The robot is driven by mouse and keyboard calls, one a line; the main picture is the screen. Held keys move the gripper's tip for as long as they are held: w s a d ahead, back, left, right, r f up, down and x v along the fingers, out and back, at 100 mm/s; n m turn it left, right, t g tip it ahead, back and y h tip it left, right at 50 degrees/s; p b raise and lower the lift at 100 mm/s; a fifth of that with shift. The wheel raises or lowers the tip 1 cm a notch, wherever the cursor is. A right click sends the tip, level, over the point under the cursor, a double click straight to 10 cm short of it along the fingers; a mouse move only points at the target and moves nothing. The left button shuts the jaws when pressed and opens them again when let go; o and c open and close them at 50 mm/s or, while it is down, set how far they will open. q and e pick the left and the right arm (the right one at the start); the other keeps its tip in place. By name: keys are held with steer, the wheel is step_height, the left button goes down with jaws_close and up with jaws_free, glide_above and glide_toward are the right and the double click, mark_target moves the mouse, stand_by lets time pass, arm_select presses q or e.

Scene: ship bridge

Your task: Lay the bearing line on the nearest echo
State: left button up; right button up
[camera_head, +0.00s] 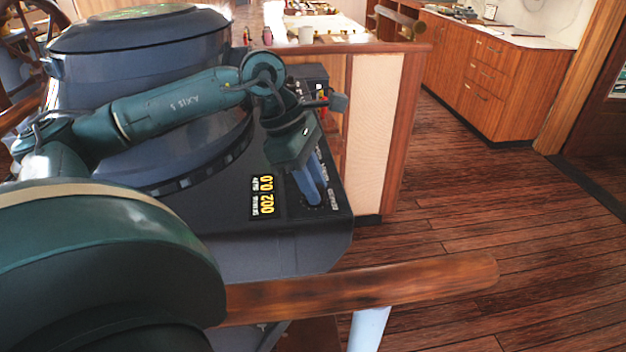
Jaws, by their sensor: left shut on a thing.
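The radar console (285,262) stands at the left with a large round blue-grey hood (150,62) on top. Its screen and any echoes or bearing line are hidden from this view. A small readout (263,196) on the dark panel shows yellow digits, apparently 002 and 0.0. My left gripper (318,196) points down at the panel's right corner, right of the readout. Its blue fingers are shut on a small dark knob (320,206), mostly hidden by the fingers. My right gripper is out of view.
A wooden rail (380,288) crosses in front of the console. A wood-framed partition (372,130) stands just behind it. A counter (310,45) with small items is behind, and a drawer cabinet (490,75) at the back right. The plank floor (500,215) at right is clear.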

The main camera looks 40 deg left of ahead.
arm_select(q)
steer(key=m+g, duration=0.1)
steer(key=m, duration=0.2)
steer(key=shift+w+m+h, duration=0.1)
steer(key=shift+m+h, duration=0.2)
steer(key=o, duration=1)
steer(key=p+v, duration=0.1)
steer(key=v, duration=1.2)
steer(key=shift+w+r+p, duration=0.15)
steer(key=shift+r+p, duration=0.05)
steer(key=shift+p, duration=0.1)
steer(key=shift+f, duration=0.1)
